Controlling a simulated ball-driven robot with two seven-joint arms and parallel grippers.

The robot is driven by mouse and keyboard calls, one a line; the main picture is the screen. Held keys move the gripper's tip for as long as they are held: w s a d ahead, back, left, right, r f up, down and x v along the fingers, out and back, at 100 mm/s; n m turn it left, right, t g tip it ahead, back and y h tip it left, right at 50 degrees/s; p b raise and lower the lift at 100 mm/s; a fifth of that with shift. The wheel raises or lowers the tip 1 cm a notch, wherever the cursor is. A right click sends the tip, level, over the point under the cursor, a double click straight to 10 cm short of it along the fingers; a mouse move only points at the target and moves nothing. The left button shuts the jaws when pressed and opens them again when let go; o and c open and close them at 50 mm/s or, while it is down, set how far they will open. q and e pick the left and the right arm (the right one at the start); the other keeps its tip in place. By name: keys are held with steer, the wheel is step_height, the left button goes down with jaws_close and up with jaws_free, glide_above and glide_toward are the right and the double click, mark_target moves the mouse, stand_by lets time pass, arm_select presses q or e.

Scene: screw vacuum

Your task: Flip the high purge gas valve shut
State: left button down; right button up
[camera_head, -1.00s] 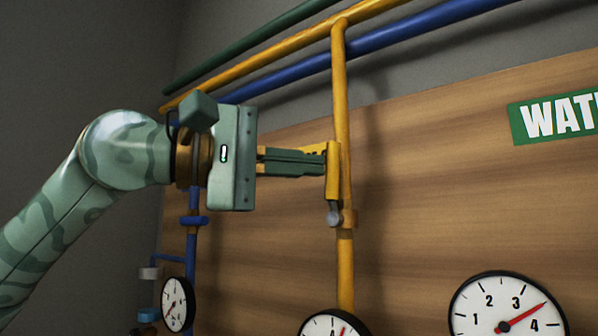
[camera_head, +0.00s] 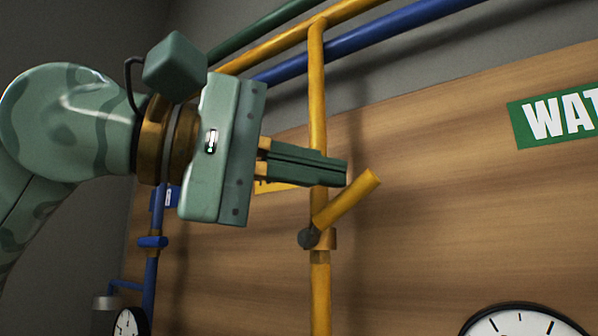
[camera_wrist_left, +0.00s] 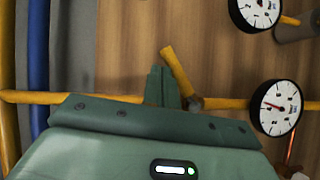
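The purge gas valve's yellow handle (camera_head: 346,199) sits on the vertical yellow pipe (camera_head: 317,110). It is tilted up and to the right from its grey pivot, well off the pipe's line. It also shows in the left wrist view (camera_wrist_left: 180,70), slanting away from the yellow pipe. My left gripper (camera_head: 340,170) is in front of the pipe, just above the handle's pivot and close to the handle's left side. Its fingers look together, with nothing visible between them. I cannot tell whether they touch the handle. My right gripper is out of view.
Blue (camera_head: 380,40) and green pipes run across the top. A blue valve pipe (camera_head: 150,270) stands at the left. Gauges (camera_head: 522,322) sit low on the wooden panel (camera_head: 450,180). A green sign (camera_head: 560,120) is at the right. The panel right of the handle is clear.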

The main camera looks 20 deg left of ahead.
mark_target(342, 194)
arm_select(q)
steer(key=shift+s+d+f+m+g+y, duration=0.15)
steer(key=shift+d+f+m+y, duration=0.05)
steer(key=shift+d, duration=0.2)
steer(key=shift+s+d+f+m+g+y, duration=0.15)
steer(key=shift+d+f+m+y, duration=0.05)
steer(key=shift+d, duration=0.15)
steer(key=shift+d+f+p, duration=0.1)
steer(key=shift+f+p, duration=0.05)
steer(key=shift+p, duration=0.15)
steer(key=shift+s+d+f+p, duration=0.1)
steer(key=shift+d+f+p, duration=0.05)
steer(key=shift+f+p, duration=0.15)
steer(key=shift+s+d+f+m+y, duration=0.1)
steer(key=shift+d+f+m+y, duration=0.25)
steer(key=shift+m, duration=0.35)
steer(key=shift+a, duration=0.1)
steer(key=shift+p, duration=0.3)
